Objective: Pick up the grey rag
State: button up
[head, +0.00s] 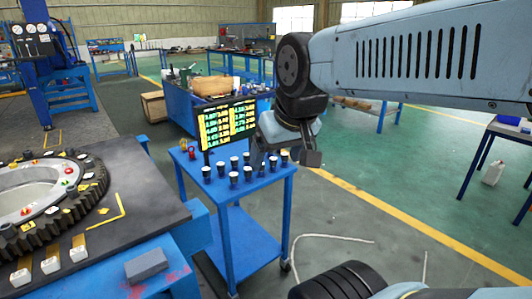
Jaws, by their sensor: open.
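A grey folded, block-like piece (146,265), which looks like the grey rag, lies on the blue surface (182,268) at the lower left, in front of the dark worktop. My gripper (265,162) is in the middle of the view, pointing down in front of the small blue cart. It is open and holds nothing that I can see. It is well to the right of the rag and farther back, not touching it. Its fingertips are small and partly lost against the dark cups behind.
The blue cart (233,202) carries several dark cups and a display screen (228,123). A large toothed ring (62,218) with coloured parts sits on the dark worktop (150,212) at left. White hose (330,238) lies on the floor. Green floor at right is largely free.

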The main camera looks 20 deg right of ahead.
aim_at(139, 268)
jog(key=u, duration=0.7)
jog(key=k, duration=0.75)
jog(key=z, duration=0.2)
jog(key=i, duration=0.45)
